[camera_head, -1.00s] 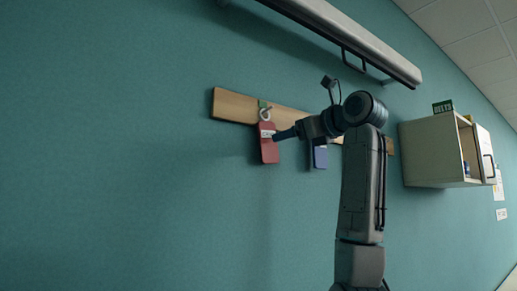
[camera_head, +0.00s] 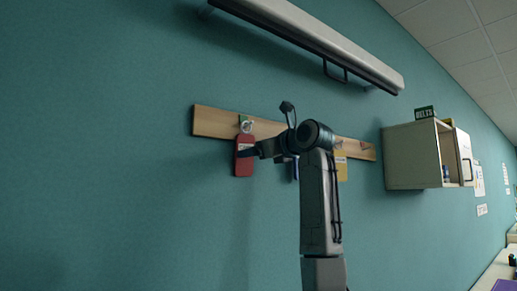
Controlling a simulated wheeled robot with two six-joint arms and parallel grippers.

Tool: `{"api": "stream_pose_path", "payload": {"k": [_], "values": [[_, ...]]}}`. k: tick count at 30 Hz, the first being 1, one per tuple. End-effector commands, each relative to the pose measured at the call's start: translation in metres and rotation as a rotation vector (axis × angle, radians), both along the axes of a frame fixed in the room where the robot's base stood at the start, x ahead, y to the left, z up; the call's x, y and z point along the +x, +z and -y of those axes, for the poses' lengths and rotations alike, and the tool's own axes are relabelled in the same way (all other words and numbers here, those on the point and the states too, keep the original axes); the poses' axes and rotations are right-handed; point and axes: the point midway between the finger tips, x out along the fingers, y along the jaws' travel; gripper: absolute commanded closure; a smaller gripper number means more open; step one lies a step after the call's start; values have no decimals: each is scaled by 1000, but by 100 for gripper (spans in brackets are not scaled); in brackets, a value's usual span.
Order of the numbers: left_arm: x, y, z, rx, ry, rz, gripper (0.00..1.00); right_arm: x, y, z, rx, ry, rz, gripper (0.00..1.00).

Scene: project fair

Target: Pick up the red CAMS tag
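The red tag (camera_head: 244,158) hangs upright by a pale ring from a hook on the wooden wall board (camera_head: 212,122), left of the picture's middle. A white label shows on its face, but its lettering is too small to read. My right gripper (camera_head: 251,152) reaches in from the right, its tip over or against the tag's right edge. I see the fingers from the side, so I cannot tell whether they are open or closed on the tag. My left gripper is out of view.
A yellow tag (camera_head: 341,167) and a blue tag (camera_head: 295,170), mostly hidden by my arm, hang farther right. A long pale housing with a handle (camera_head: 315,40) runs above.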

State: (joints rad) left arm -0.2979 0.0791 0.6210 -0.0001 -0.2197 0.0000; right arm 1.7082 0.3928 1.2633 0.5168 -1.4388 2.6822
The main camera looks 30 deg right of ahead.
Motion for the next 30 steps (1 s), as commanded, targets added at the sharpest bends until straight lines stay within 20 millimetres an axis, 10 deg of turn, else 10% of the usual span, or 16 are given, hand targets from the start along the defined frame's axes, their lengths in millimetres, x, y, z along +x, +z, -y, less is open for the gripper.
{"api": "stream_pose_path", "payload": {"k": [4,12,23,30], "values": [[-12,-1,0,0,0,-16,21,2,-1,-1,3,1,-1,22],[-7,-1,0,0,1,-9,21,3,-1,0,4,-1,-1,74],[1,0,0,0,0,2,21,3,-1,1,4,-4,-1,78],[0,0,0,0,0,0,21,3,-2,1,4,-5,-2,100]]}}
